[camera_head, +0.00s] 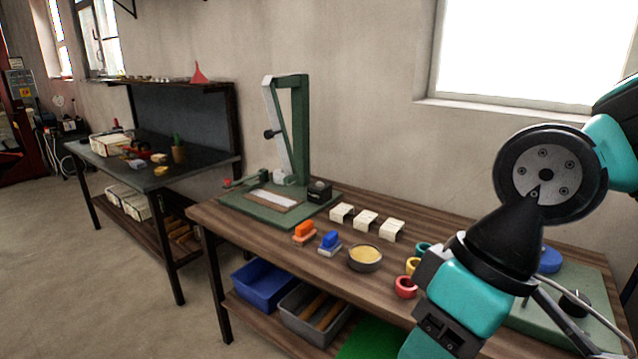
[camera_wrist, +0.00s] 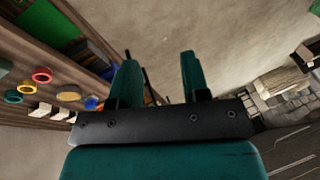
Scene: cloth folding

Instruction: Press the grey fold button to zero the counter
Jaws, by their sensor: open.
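A green press-like stand (camera_head: 296,130) with a tall upright frame stands at the far left of the wooden table (camera_head: 240,222). A small black box (camera_head: 319,191), which may be the counter, sits on its base. I cannot make out a grey fold button for certain in either view. My gripper (camera_wrist: 158,78) shows in the wrist view with its two teal fingers apart and nothing between them. In the head view my arm is at the right, above the table's near side, well away from the stand; the fingertips do not show there.
Cream blocks (camera_head: 366,220), an orange stamp-like piece (camera_head: 304,231), a blue one (camera_head: 329,242), a round dish (camera_head: 365,257) and coloured rings (camera_head: 405,287) lie between stand and arm. A green plate (camera_head: 545,325) is at right. Bins (camera_head: 265,284) sit below.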

